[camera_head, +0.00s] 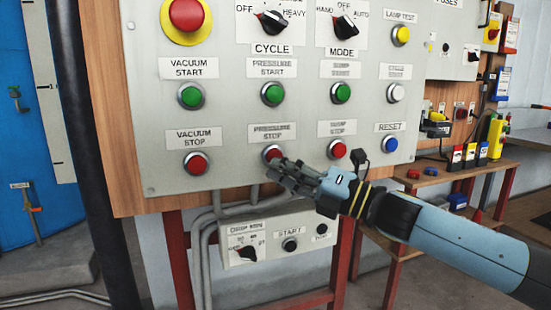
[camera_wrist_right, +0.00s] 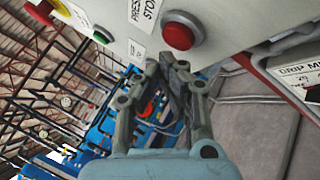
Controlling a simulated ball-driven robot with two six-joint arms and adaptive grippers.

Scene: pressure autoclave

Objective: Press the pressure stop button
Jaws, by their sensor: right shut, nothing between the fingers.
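The red pressure stop button (camera_head: 270,151) sits on the grey control panel (camera_head: 235,130) under its "PRESSURE STOP" label. Its lower right part is hidden by my right gripper (camera_head: 275,167) in the head view. In the right wrist view the red button (camera_wrist_right: 178,36) stands just beyond the fingertips of the right gripper (camera_wrist_right: 172,61), beside a label reading "PRESS… STOP". The right gripper is shut and empty, its fingers pointing toward the panel. Whether the tips touch the button cannot be told. My left gripper is not in view.
The red vacuum stop button (camera_head: 197,163) is to the left and the red pump stop button (camera_head: 337,149) to the right, close to my gripper. The green pressure start button (camera_head: 273,93) is above. A small "DRIP MIDE"-like control box (camera_head: 270,262) hangs below the panel.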

